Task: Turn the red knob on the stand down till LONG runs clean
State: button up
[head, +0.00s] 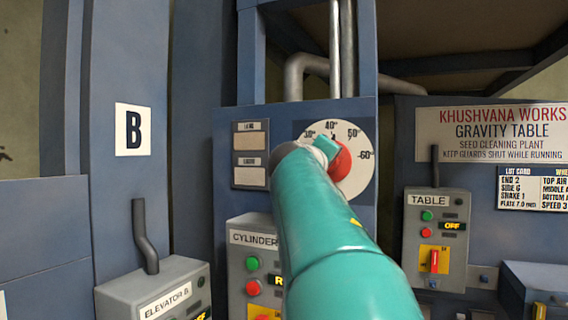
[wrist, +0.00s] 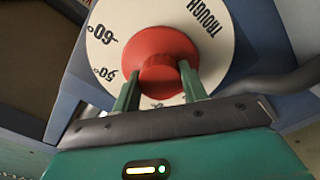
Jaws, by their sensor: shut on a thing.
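The red knob (head: 341,162) sits on a round white dial marked TROUGH, with 30°, 40°, 50° and 60 on its rim, on a blue stand. In the wrist view the knob (wrist: 160,62) is upside down in the picture, with my gripper (wrist: 160,88) closed around it, one green finger on each side. In the head view my teal arm covers the dial's lower left and most of the gripper. A small dark mark near 40° shows by the dial's top. Left of the dial is a panel with two pale windows (head: 250,141), one over the other; their small labels are hard to read.
A CYLINDER control box (head: 252,262) is below, partly behind my arm. A TABLE box (head: 436,235) reading OFF stands right, under the gravity table sign (head: 490,131). An ELEVATOR B box (head: 155,292) is at lower left. Grey pipes run above the dial.

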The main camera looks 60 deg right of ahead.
jog(key=shift+n, duration=0.9)
jog(key=o, duration=1)
jog(key=shift+c, duration=0.2)
jog(key=shift+a, duration=0.1)
jog(key=s+a, duration=0.2)
jog(key=a, duration=1.1)
jog(key=shift+a, duration=0.25)
jog(key=shift+s, duration=0.1)
